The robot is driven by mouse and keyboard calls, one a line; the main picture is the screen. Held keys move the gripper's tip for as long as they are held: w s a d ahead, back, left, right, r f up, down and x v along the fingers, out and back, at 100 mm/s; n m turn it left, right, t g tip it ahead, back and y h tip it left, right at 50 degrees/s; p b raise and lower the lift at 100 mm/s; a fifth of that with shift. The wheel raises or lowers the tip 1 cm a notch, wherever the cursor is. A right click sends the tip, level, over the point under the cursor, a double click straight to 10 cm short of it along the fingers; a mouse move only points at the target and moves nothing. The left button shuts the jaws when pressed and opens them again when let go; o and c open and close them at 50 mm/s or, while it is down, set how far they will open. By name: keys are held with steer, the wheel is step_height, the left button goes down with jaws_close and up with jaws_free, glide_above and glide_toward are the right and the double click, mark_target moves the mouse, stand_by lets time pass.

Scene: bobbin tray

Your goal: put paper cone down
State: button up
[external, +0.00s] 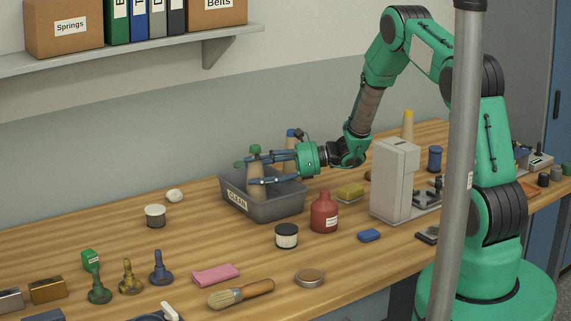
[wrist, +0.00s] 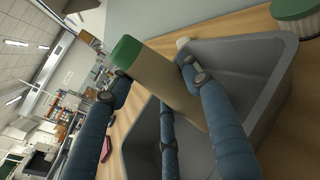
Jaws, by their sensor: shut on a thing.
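A tan paper cone (external: 256,184) with a green tip is held in my gripper (external: 251,164), close to upright. My gripper reaches in from the right and is shut on it. In the wrist view the cone (wrist: 165,78) lies between my blue fingers (wrist: 155,68). The cone is at the grey tray (external: 234,203) marked CLEAN, its lower end down behind the tray's front wall. I cannot tell whether it touches the tray floor. The tray also shows in the wrist view (wrist: 247,58).
A blue-tipped cone (external: 291,142) stands behind my gripper, partly hidden; a yellow-tipped cone (external: 407,126) is farther right. A red bottle (external: 324,213), a black-lidded jar (external: 286,237) and a grey machine (external: 393,181) stand near the tray.

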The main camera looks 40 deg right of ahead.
steer(key=shift+f, duration=0.15)
steer(key=o, duration=1.2)
steer(key=shift+c, duration=0.2)
steer(key=shift+r, duration=0.2)
steer(key=s+d+r+p, duration=0.2)
steer(key=d+r, duration=0.2)
steer(key=r, duration=0.3)
steer(key=shift+s+d+r, duration=0.15)
steer(key=shift+s+r, duration=0.1)
steer(key=shift+r, duration=0.05)
steer(key=shift+r, duration=0.1)
